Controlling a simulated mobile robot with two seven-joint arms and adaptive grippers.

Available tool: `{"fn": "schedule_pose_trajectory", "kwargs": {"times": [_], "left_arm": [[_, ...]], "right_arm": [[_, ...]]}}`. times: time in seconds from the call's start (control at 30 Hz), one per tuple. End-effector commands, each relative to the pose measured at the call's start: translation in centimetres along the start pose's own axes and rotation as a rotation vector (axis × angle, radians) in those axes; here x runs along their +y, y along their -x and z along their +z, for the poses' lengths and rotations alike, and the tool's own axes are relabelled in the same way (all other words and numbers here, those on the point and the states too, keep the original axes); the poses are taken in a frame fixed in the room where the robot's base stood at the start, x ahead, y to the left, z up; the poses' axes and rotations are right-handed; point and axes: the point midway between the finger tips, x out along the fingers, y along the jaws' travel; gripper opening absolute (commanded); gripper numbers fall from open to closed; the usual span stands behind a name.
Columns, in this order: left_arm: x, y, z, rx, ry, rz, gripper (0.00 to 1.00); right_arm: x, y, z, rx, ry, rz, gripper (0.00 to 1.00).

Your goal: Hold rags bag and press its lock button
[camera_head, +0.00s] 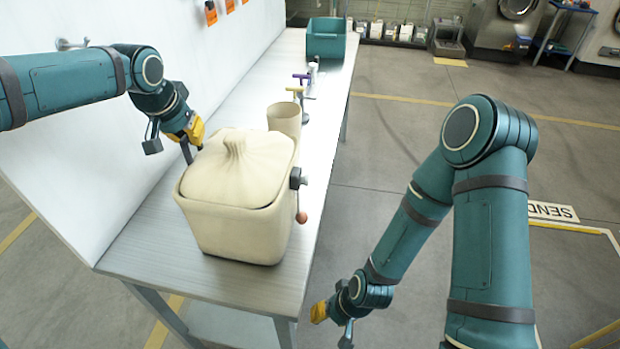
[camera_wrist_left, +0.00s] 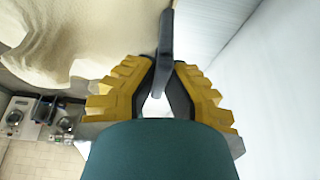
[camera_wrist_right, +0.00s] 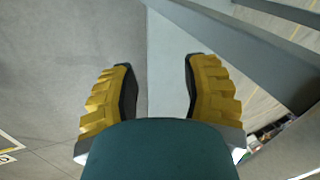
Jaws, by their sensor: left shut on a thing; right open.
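The rags bag (camera_head: 240,205), a cream box-shaped bag with a gathered cloth-like top, stands upright on the bench. Its cream side also fills the upper left of the left wrist view (camera_wrist_left: 90,35). My left gripper (camera_head: 187,148) is at the bag's far left side, shut on a dark grey bar-like handle (camera_wrist_left: 166,35). On the bag's right side is a dark fitting (camera_head: 297,178), with a reddish-brown round knob (camera_head: 301,217) below it. I cannot tell which is the lock button. My right gripper (camera_wrist_right: 160,85) is open and empty, low in front of the bench's right side.
The metal bench (camera_head: 150,235) runs away along a white wall panel (camera_head: 90,150). Behind the bag stand a beige cup-like container (camera_head: 284,120), small clamp-like tools (camera_head: 300,85) and a teal bin (camera_head: 326,38).

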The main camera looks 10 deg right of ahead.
Motion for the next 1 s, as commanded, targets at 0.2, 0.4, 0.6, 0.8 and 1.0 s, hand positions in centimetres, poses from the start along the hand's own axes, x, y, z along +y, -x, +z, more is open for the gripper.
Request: {"fn": "schedule_pose_trajectory", "kwargs": {"times": [0.2, 0.4, 0.6, 0.8, 1.0], "left_arm": [[0.1, -0.2, 0.1, -0.006, 0.0, 0.002, 0.0], [0.0, -0.3, 0.2, -0.009, -0.001, 0.002, 0.0], [0.0, -0.3, 0.3, -0.009, 0.0, 0.002, 0.0], [0.0, -0.3, 0.3, -0.01, 0.0, 0.002, 0.0], [0.1, -0.3, 0.3, -0.01, 0.0, 0.002, 0.0]], "right_arm": [[0.0, 0.0, 0.0, 0.0, 0.0, 0.0, 0.47], [0.2, 0.1, 0.0, -0.01, -0.022, 0.006, 0.04], [1.9, 0.9, -0.2, -0.099, -0.231, 0.042, 0.0], [2.4, 3.2, -0.7, -0.257, -0.612, 0.025, 0.0], [0.8, 6.7, -2.8, -0.418, -0.981, -0.104, 0.0]]}}
